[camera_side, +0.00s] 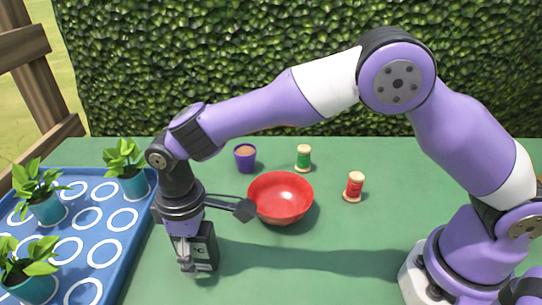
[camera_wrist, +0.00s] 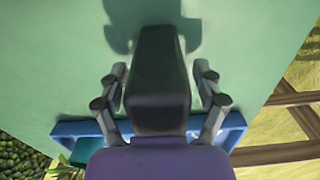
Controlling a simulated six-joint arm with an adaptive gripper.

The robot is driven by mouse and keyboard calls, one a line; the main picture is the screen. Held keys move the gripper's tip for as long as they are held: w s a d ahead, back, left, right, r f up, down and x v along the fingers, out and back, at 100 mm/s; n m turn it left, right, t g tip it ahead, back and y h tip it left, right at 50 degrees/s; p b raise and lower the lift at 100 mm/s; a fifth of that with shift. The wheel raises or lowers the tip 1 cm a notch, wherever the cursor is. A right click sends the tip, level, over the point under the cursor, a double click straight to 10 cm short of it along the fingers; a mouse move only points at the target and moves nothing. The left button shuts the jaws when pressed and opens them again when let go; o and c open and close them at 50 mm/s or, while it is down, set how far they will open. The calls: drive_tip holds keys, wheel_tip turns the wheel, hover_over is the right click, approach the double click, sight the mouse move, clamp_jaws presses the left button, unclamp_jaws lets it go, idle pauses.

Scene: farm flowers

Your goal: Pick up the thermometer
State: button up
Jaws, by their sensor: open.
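The thermometer (camera_side: 206,248) is a dark upright block with a pale "°C" mark, standing on the green table at the lower left of the side view. My gripper (camera_side: 194,262) points straight down over it, with a finger in front of its left part. In the wrist view, the thermometer (camera_wrist: 160,65) is a dark block in the middle, between the two spread fingers of my gripper (camera_wrist: 160,72). A gap shows on each side of it, so the fingers straddle it without visible contact. Its lower part is hidden in the wrist view.
A blue tray (camera_side: 142,218) with white rings and several potted plants lies close on the left. A red bowl (camera_side: 280,198) stands behind and right of my gripper. A purple pot (camera_side: 245,158), green spool (camera_side: 303,159) and red spool (camera_side: 354,187) stand farther back. The front middle table is clear.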

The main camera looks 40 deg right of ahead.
clamp_jaws()
drive_tip(key=shift+r, duration=0.15)
